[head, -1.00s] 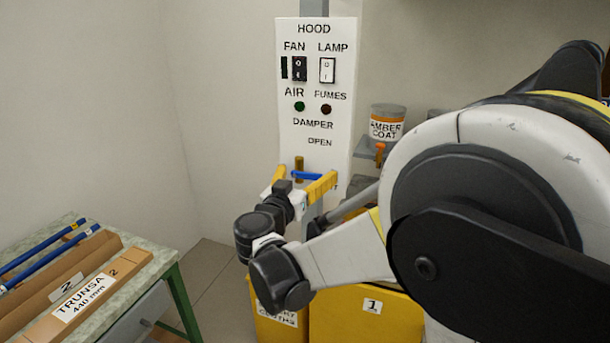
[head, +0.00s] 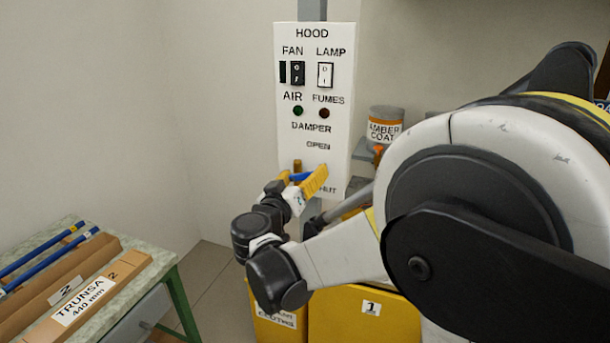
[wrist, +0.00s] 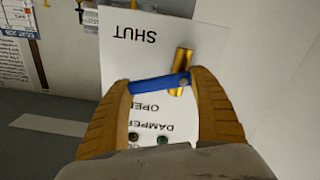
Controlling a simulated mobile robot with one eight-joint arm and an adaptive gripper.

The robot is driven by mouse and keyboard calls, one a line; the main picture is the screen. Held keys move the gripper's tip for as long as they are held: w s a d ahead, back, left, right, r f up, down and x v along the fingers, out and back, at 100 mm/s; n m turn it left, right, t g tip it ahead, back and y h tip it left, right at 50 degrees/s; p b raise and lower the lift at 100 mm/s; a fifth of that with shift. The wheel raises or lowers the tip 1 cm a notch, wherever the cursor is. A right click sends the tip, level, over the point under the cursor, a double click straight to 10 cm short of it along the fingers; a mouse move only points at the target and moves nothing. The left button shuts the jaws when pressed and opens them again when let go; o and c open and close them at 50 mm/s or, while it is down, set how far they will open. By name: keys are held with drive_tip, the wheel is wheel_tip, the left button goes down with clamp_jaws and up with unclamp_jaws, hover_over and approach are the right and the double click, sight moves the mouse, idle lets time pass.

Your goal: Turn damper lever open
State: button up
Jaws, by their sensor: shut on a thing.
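The damper lever (head: 299,177) is a blue bar on a brass pivot (head: 297,165), low on the white hood panel (head: 337,110). In the head view the lever reaches right from the pivot, nearly level, its right end slightly raised. The OPEN mark is above it and the partly covered SHUT mark below right. My gripper (head: 301,177) has its yellow fingers shut on the lever. In the wrist view, where the panel appears upside down, the blue lever (wrist: 160,84) spans between my fingertips (wrist: 158,85), with the brass pivot (wrist: 181,72) beside the right finger.
The panel also carries FAN and LAMP switches and AIR and FUMES lights. An amber coat can (head: 385,126) stands on a shelf right of it. Yellow bins (head: 340,312) stand below. A bench (head: 150,262) with blue rods and cardboard boxes is at left.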

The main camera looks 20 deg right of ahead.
sight(298, 160)
drive_tip(key=n, duration=0.3)
drive_tip(key=shift+w+a+r+n+p, duration=0.15)
drive_tip(key=shift+a+r+n+p, duration=0.1)
drive_tip(key=shift+r+n+p, duration=0.15)
drive_tip(key=n, duration=0.3)
drive_tip(key=shift+w+a+r+n, duration=0.25)
drive_tip(key=shift+a+n, duration=0.05)
drive_tip(key=shift+a, duration=0.05)
drive_tip(key=n, duration=0.3)
drive_tip(key=shift+w+a+r+p, duration=0.1)
drive_tip(key=shift+w+a+p, duration=0.15)
drive_tip(key=shift+a+p, duration=0.1)
drive_tip(key=shift+w+a+n, duration=0.15)
drive_tip(key=shift+n, duration=0.7)
drive_tip(key=shift+w+a+n, duration=0.1)
drive_tip(key=shift+a+n, duration=0.05)
drive_tip(key=shift+n, duration=0.7)
drive_tip(key=o, duration=1.4)
drive_tip(key=shift+o, duration=0.2)
drive_tip(key=shift+s+a, duration=0.1)
drive_tip(key=shift+a, duration=0.05)
